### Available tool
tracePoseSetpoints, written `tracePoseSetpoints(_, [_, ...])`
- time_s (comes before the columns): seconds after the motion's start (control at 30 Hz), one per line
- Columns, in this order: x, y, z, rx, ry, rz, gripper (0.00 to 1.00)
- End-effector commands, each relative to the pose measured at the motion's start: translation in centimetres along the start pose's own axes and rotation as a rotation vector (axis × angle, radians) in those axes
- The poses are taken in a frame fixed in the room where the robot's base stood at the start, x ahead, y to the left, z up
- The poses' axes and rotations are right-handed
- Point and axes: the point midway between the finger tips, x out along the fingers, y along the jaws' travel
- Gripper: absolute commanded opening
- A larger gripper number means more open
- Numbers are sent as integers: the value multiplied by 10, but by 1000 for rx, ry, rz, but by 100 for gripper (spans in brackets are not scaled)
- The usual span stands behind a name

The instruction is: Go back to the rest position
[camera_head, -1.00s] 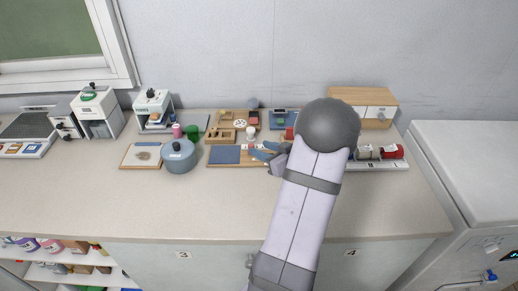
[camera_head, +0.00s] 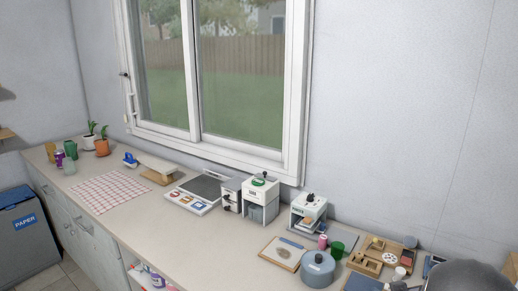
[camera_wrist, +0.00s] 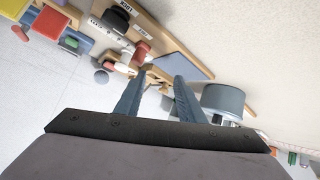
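My gripper (camera_wrist: 160,77) shows in the wrist view with its two blue-grey fingers apart. I see nothing held between them. Beyond the fingertips is the counter with small parts, seen tilted. In the head view only a dark grey rounded joint of my arm shows at the bottom right corner. The gripper itself is outside the head view.
A blue-grey pot (camera_head: 318,270) stands on the counter (camera_head: 215,245); it also shows right of the fingers in the wrist view (camera_wrist: 223,100). A wooden parts tray (camera_head: 365,265), white machines (camera_head: 262,202) and a checkered cloth (camera_head: 110,190) lie along it. The counter's front strip is clear.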

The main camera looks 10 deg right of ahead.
Motion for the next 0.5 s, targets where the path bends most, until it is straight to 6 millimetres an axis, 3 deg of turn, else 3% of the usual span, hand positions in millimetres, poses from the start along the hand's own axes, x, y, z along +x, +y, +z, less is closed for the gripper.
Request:
tracePoseSetpoints(0.03, [-7, -19, -7, -25, -45, 3, 35])
tracePoseSetpoints(0.17, [-30, -68, 3, -63, -207, 0, 35])
tracePoseSetpoints(0.4, [-98, -179, 63, -84, -532, -120, 35])
tracePoseSetpoints(0.5, [-126, -212, 88, -81, -637, -173, 35])
